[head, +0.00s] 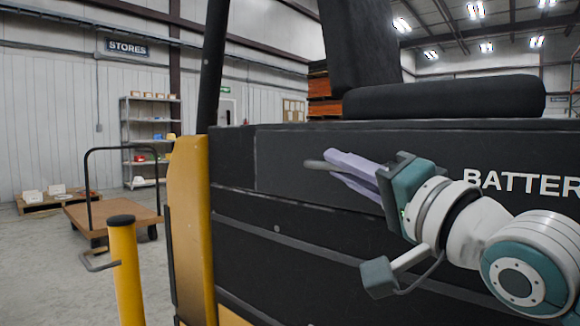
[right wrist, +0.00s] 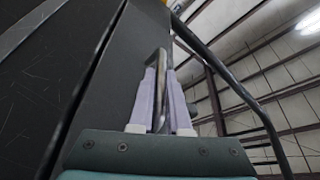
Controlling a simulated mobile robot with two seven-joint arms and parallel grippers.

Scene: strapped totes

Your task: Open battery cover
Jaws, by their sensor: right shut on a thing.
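The battery cover (head: 290,145) is a dark panel on the side of a yellow and black truck, below the seat. White lettering reading "BATTER" runs off the right edge of the head view. My right gripper (head: 335,166) is in front of the panel, its lavender fingers pointing left. It is shut on a grey bar handle (head: 316,164), whose end sticks out past the fingertips. In the right wrist view the handle (right wrist: 161,85) runs between the two fingers, with the dark panel beside it. The cover looks closed against the truck side. My left gripper is not in view.
A black seat (head: 440,98) sits above the cover. A yellow post (head: 126,275) stands at the lower left. Behind it are a platform cart (head: 110,214), a shelf (head: 150,135) and a pallet with boxes (head: 52,200). Open floor lies to the left.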

